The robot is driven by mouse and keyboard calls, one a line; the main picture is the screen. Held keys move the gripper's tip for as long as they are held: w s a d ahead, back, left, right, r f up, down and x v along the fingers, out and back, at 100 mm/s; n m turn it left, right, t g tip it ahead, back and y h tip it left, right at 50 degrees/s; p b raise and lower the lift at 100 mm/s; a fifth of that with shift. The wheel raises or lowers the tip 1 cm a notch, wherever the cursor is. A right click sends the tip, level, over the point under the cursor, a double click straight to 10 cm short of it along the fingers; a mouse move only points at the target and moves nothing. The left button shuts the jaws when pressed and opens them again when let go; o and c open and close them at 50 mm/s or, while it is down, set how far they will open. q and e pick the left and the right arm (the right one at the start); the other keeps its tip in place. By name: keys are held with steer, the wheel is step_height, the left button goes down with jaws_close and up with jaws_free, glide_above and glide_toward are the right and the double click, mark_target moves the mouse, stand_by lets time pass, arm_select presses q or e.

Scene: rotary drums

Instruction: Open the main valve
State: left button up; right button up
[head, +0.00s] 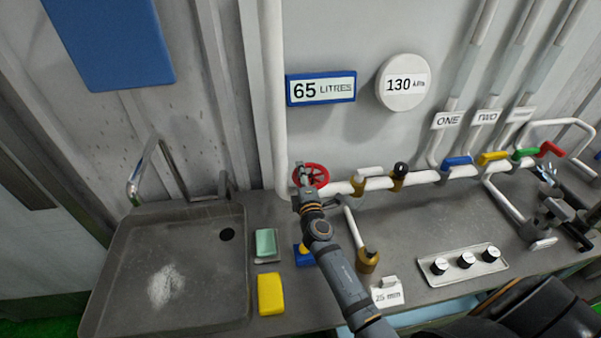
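A red handwheel valve (318,176) sits at the left end of the white pipe, below the litres display. The arm in the middle is my left one. Its gripper (303,180) is at the left side of the red wheel and covers part of it. The fingers are small and overlap the wheel, so I cannot tell if they are shut on it. My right gripper (546,173) is at the far right, by the coloured valve handles. Its fingers look apart, with nothing seen between them.
A sink (115,285) is at the left. A green soap (265,243) and a yellow sponge (270,294) lie beside it. Blue (457,161), yellow (492,157), green (525,153) and red (551,149) handles line the pipe. A knob panel (466,260) sits on the counter.

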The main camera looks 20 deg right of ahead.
steer(key=shift+w, duration=0.2)
steer(key=shift+c, duration=0.3)
jaws_close()
steer(key=n+y+p, duration=0.2)
steer(key=y, duration=0.1)
steer(key=shift+s+r+y, duration=0.2)
steer(key=shift+s+y, duration=0.1)
steer(key=y, duration=0.1)
steer(key=n+y, duration=0.2)
steer(key=shift+s+a+f+p, duration=0.15)
steer(key=shift+s+a+p, duration=0.1)
steer(key=shift+p, duration=0.15)
steer(key=shift+f, duration=0.1)
jaws_free()
steer(key=shift+o, duration=0.3)
steer(key=shift+a, duration=0.1)
